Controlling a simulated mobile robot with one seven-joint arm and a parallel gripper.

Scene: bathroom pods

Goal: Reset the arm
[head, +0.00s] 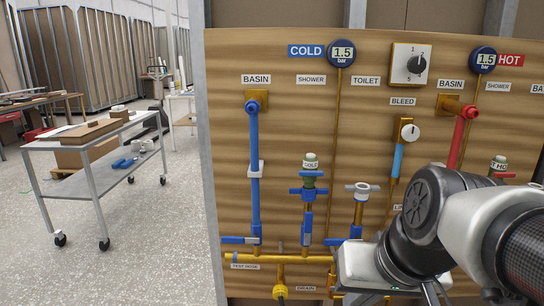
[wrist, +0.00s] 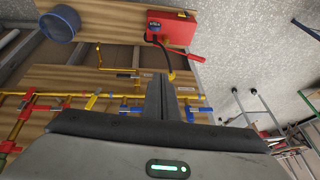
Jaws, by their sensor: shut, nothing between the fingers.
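My gripper (wrist: 162,84) shows in the wrist view with its two dark fingers pressed together and nothing between them. In the head view, my arm is at the lower right, in front of the wooden pipe panel (head: 290,150). There the white gripper body covers the panel's lower middle, and its fingertips cannot be made out. I cannot tell the exact gap between the gripper and the pipes.
The panel carries blue cold pipes (head: 254,160), a red hot pipe (head: 461,140), valves and gauges. The wrist view shows a red box (wrist: 172,28) and a blue bucket (wrist: 60,24). A wheeled cart (head: 97,165) stands left on open floor.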

